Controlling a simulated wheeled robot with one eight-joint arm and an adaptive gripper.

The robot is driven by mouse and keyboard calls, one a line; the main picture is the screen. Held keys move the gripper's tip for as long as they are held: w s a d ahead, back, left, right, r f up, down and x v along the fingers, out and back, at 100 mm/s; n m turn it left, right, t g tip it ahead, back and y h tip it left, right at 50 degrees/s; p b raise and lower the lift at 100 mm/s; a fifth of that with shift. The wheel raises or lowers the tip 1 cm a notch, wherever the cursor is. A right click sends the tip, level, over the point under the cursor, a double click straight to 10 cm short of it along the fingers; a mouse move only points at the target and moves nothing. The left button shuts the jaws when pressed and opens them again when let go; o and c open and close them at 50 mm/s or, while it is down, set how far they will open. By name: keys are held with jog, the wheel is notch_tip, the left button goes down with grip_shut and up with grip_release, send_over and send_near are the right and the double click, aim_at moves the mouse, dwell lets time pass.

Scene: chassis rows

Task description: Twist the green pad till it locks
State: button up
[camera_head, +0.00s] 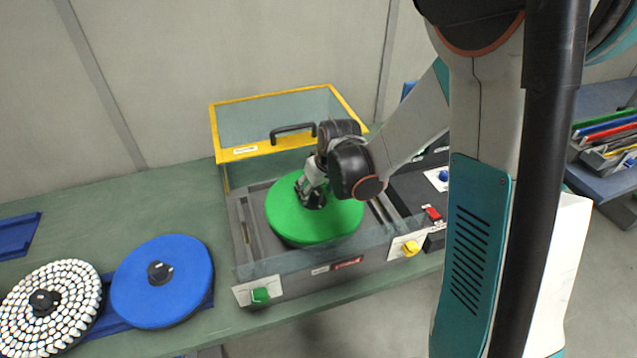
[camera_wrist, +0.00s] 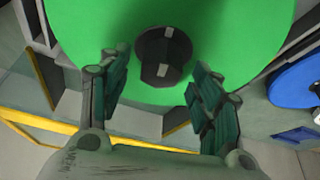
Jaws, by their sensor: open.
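The green pad (camera_head: 338,222) is a round disc lying in the open bay of a grey machine (camera_head: 312,277) on the bench. My gripper (camera_head: 311,200) is above the middle of the pad, pointing down. In the wrist view the green pad (camera_wrist: 225,30) fills the top, with a black hub (camera_wrist: 163,55) at its centre. My gripper's two fingers (camera_wrist: 158,95) stand apart, one on each side of the hub's near edge, with gaps visible. I cannot tell how far the fingertips are above the pad. In the head view my gripper hides the hub.
A yellow-framed clear lid (camera_head: 238,154) stands raised behind the pad. A blue pad (camera_head: 140,290) and a white-studded disc (camera_head: 25,310) lie to the left on the bench. Green (camera_head: 260,296) and yellow (camera_head: 411,248) knobs are on the machine's front, with a red switch (camera_head: 432,213) to the right.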

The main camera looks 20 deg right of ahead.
jog(key=shift+x, duration=0.9)
